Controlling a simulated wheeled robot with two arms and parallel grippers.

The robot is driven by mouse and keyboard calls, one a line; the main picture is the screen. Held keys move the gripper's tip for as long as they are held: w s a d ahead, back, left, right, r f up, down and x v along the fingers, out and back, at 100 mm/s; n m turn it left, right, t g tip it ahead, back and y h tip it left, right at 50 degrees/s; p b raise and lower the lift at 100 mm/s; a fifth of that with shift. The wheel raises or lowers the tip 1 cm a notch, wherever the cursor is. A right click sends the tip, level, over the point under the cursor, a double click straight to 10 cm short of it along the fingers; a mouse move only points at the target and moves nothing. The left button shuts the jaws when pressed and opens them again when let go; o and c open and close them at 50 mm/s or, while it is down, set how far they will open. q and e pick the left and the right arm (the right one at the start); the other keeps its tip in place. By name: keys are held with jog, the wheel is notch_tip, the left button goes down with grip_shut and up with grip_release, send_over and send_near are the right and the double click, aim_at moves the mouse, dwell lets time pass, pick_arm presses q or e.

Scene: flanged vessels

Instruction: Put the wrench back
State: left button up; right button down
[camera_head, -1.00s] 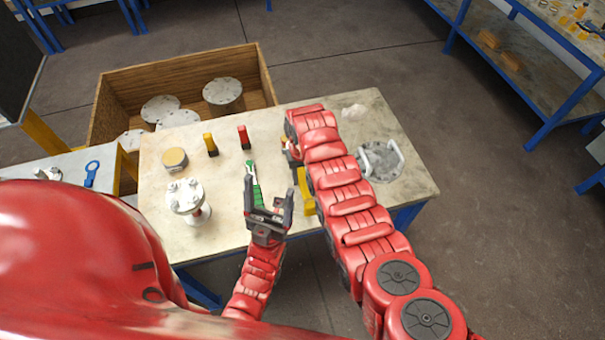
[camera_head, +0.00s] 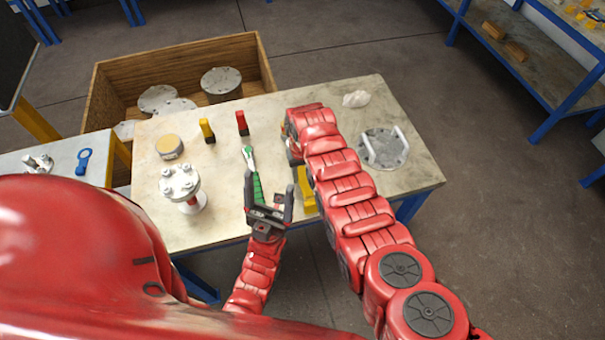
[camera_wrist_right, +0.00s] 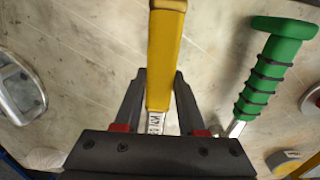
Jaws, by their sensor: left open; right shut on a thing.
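A yellow-handled tool with a lettered metal shank (camera_wrist_right: 165,55) is between the fingers of my right gripper (camera_wrist_right: 158,78), which is shut on it. In the head view its yellow handle (camera_head: 306,190) shows beside my right arm, which hides that gripper and the tool's other end. A green-handled tool with a metal end (camera_head: 248,157) lies on the table; its ribbed handle also shows in the right wrist view (camera_wrist_right: 272,75). My left gripper (camera_head: 268,188) is open and empty, at the green handle's near end; I cannot tell whether they touch. A blue wrench (camera_head: 83,161) lies on the left side table.
A white flanged vessel (camera_head: 182,184), a tan-topped disc (camera_head: 169,147), a yellow tool (camera_head: 207,130) and a red tool (camera_head: 242,123) stand on the table (camera_head: 225,225). A handled flange cover (camera_head: 384,149) lies at the right. A wooden crate (camera_head: 180,66) holding grey discs is behind.

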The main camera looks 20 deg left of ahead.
jog(key=shift+f+b, duration=0.5)
grip_release()
dwell(0.3)
notch_tip(320, 180, up, 4)
jog(key=p, duration=0.3)
jog(key=shift+r, duration=0.25)
jog(key=shift+r+p, duration=0.95)
jog(key=shift+r, duration=0.35)
